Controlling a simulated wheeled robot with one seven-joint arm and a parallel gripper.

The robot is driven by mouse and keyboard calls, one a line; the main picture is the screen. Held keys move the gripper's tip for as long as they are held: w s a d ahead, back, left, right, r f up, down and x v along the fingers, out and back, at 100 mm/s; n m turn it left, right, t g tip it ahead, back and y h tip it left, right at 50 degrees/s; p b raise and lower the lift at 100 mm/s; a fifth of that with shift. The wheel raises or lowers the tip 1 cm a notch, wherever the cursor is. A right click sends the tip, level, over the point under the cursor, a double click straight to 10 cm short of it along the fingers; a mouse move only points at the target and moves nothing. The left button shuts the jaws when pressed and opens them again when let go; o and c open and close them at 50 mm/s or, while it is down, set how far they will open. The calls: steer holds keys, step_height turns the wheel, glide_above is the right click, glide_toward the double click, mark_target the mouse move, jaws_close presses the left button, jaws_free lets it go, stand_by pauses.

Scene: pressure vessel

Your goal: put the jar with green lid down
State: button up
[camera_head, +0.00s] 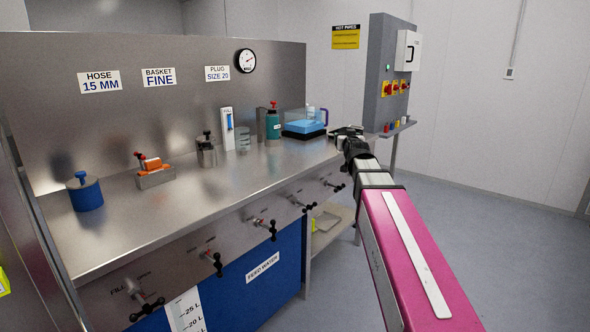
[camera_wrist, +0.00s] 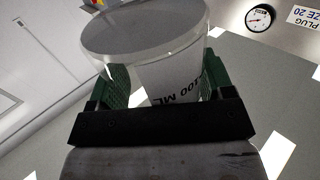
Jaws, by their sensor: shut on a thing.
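My gripper (camera_wrist: 160,88) is shut on a pale, see-through jar (camera_wrist: 150,60) marked in ML, with its green-padded fingers on either side. The jar's round grey end faces the upper part of the wrist view. No green lid shows on it; the green I see is on the finger pads. In the head view my gripper (camera_head: 346,133) is at the right end of the steel bench (camera_head: 215,190), and the arm largely hides what it holds. I cannot tell whether the jar touches the bench.
A glass beaker (camera_head: 243,138), a white gauge box (camera_head: 227,128) and a blue pot (camera_head: 85,193) stand farther left. The bench's front middle is clear. Valve handles (camera_head: 264,226) line its front.

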steer(key=s+a+n+g+y, duration=0.1)
steer(key=a+n+g+y, duration=0.1)
steer(key=a, duration=0.8)
steer(key=s+a+r+n+g+y, duration=0.1)
steer(key=a+n+y, duration=0.3)
steer(key=a, duration=0.5)
steer(key=s+a+n+g+y, duration=0.2)
steer(key=a+n+g+y, duration=0.1)
steer(key=a+y, duration=0.4)
steer(key=a+g, duration=0.1)
steer(key=a, duration=0.2)
steer(key=shift+s+a+r+n, duration=0.3)
steer(key=shift+s+a+n, duration=0.05)
steer(key=shift+n, duration=0.05)
steer(key=w+d+f, duration=0.2)
steer(key=w, duration=0.1)
steer(key=w+d+f, duration=0.2)
steer(key=d, duration=0.1)
steer(key=w+d+f, duration=0.2)
steer(key=w+f, duration=0.1)
steer(key=shift+w+d, duration=0.3)
steer(key=shift+d, duration=0.1)
steer(key=shift+d+f, duration=0.1)
steer(key=shift+f, duration=1.7)
steer(key=shift+f, duration=0.2)
steer(key=o, duration=1.1)
steer(key=shift+c, duration=0.2)
